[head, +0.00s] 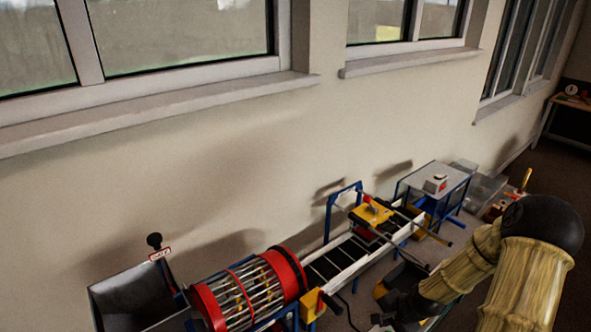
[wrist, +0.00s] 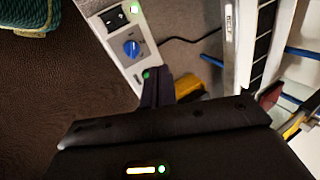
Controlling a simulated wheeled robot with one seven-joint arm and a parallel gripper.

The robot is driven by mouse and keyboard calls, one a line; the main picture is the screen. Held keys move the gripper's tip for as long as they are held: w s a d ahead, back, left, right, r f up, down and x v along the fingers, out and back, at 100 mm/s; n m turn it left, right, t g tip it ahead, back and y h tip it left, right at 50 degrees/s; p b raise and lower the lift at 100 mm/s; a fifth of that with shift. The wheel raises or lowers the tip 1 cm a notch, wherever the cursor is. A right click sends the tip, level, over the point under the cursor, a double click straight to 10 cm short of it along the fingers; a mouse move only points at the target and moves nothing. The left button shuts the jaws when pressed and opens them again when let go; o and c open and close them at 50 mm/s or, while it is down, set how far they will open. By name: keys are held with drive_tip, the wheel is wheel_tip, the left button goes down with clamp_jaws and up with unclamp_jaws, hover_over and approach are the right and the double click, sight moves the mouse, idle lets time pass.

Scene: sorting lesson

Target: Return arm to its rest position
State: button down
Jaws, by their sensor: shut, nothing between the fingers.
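My gripper (head: 380,319) is low in the lower right of the head view, at the end of my bent arm, in front of the conveyor (head: 340,262). In the wrist view, the dark fingers of my gripper (wrist: 157,88) are together and hold nothing. They point toward a grey control box (wrist: 118,40) with a blue knob (wrist: 131,48) and a black switch. I cannot tell whether they touch it.
A red-ringed drum (head: 290,270) and a grey hopper (head: 125,298) stand left of the conveyor. A yellow unit (head: 371,213) straddles the belt. A blue-framed stand (head: 436,178) and clear bins (head: 484,188) are behind, along the wall.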

drive_tip(key=s+a+r+n, duration=0.3)
drive_tip(key=s+r+n, duration=0.1)
drive_tip(key=r, duration=0.2)
drive_tip(key=s+a+r+n+g+h, duration=0.1)
drive_tip(key=s+a+r+n, duration=0.2)
drive_tip(key=r, duration=0.4)
drive_tip(key=s+a+r+n+h, duration=0.1)
drive_tip(key=s+a+r+n, duration=0.2)
drive_tip(key=s+r+n, duration=0.2)
drive_tip(key=shift+v, duration=0.9)
